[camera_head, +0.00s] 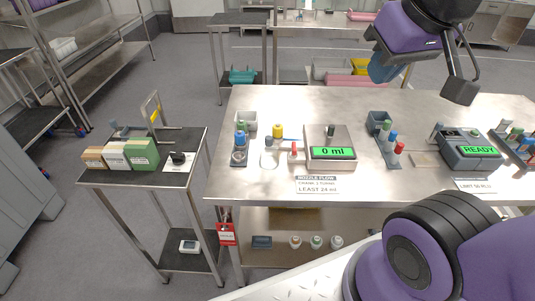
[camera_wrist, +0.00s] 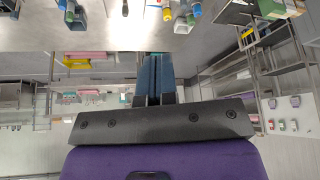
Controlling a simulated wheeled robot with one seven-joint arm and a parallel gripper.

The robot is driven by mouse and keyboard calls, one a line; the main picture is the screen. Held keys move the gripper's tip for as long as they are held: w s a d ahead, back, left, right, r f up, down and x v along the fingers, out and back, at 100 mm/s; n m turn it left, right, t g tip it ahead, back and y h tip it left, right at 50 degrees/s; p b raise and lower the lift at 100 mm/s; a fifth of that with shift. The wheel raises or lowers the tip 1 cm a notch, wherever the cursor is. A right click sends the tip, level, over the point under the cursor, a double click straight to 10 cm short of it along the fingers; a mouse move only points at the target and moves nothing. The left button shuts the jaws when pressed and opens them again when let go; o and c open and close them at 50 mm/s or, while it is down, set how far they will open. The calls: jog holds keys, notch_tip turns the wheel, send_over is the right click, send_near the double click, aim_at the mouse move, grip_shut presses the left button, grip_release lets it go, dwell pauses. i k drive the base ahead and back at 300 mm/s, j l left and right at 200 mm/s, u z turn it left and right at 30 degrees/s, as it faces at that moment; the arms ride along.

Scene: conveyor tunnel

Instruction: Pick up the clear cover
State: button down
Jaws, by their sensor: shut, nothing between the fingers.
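I cannot make out a clear cover with certainty. A small black device (camera_head: 180,158) on a white card on the left side table may have a see-through cover over it, but it is too small to tell. A pale, partly see-through item (camera_head: 269,158) lies on the main bench, left of the scale. My gripper (camera_head: 383,72) is raised above the back right of the main bench, well away from both. Its blue fingers are together and empty in the wrist view (camera_wrist: 155,62).
The main bench (camera_head: 350,103) holds a scale reading 0 ml (camera_head: 330,148), bottle racks (camera_head: 388,145) and a device reading READY (camera_head: 472,150). The side table (camera_head: 110,178) carries boxes (camera_head: 141,153) and an upright metal frame (camera_head: 151,108). The bench's back middle is clear.

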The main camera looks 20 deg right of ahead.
aim_at(269, 149)
jog(key=i+j+z, duration=0.1)
jog(key=j+z, duration=1.2)
